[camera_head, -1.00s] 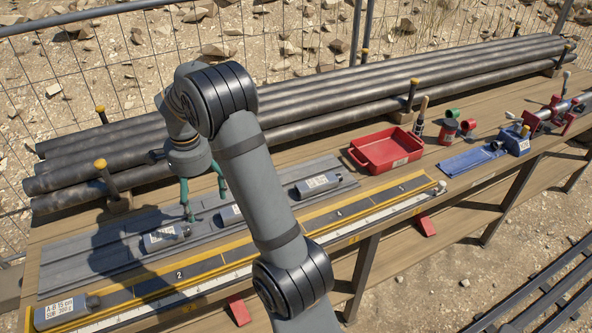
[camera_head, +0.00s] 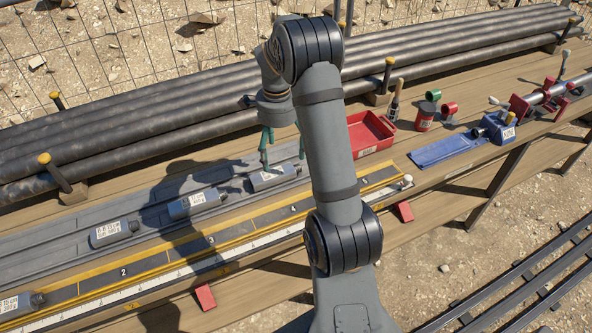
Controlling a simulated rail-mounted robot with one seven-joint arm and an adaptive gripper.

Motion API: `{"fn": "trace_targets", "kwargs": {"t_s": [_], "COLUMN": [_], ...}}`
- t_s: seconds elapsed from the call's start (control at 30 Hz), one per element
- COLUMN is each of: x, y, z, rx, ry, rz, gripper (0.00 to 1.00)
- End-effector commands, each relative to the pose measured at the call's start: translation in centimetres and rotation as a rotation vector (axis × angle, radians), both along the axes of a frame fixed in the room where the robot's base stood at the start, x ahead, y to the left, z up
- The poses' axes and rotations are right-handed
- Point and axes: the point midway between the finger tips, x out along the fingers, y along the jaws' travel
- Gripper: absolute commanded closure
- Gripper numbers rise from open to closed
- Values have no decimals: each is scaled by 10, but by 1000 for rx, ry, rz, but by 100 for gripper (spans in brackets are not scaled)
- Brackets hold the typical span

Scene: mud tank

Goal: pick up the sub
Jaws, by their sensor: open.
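Three grey cylindrical subs with white labels lie in a row on the grey grooved mat (camera_head: 60,248): a left sub (camera_head: 115,232), a middle sub (camera_head: 195,203) and a right sub (camera_head: 273,177). Another labelled sub (camera_head: 18,303) lies at the lower left on the yellow-edged numbered board (camera_head: 160,258). Which one the task means cannot be told. My gripper (camera_head: 282,152), with teal fingers, points down, open and empty, over the right sub. Its fingers appear above the sub; the exact gap cannot be told. My forearm hides part of the mat's right end.
A red tray (camera_head: 368,148) stands right of my arm, with a red can (camera_head: 426,116) and a brush (camera_head: 394,102) beyond. Long dark pipes (camera_head: 180,128) with upright posts line the back.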

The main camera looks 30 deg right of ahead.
Motion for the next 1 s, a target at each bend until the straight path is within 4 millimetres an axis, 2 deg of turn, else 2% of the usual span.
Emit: {"fn": "trace_targets", "kwargs": {"t_s": [0.13,0.37,0.7,1.0], "x": [-1,1,5,6], "y": [3,2,4,5], "z": [-24,-43,-87,-92], "rx": [3,2,1,1], "ry": [6,3,3,1], "rz": [5,1,3,3], "gripper": [18,18,18,19]}}
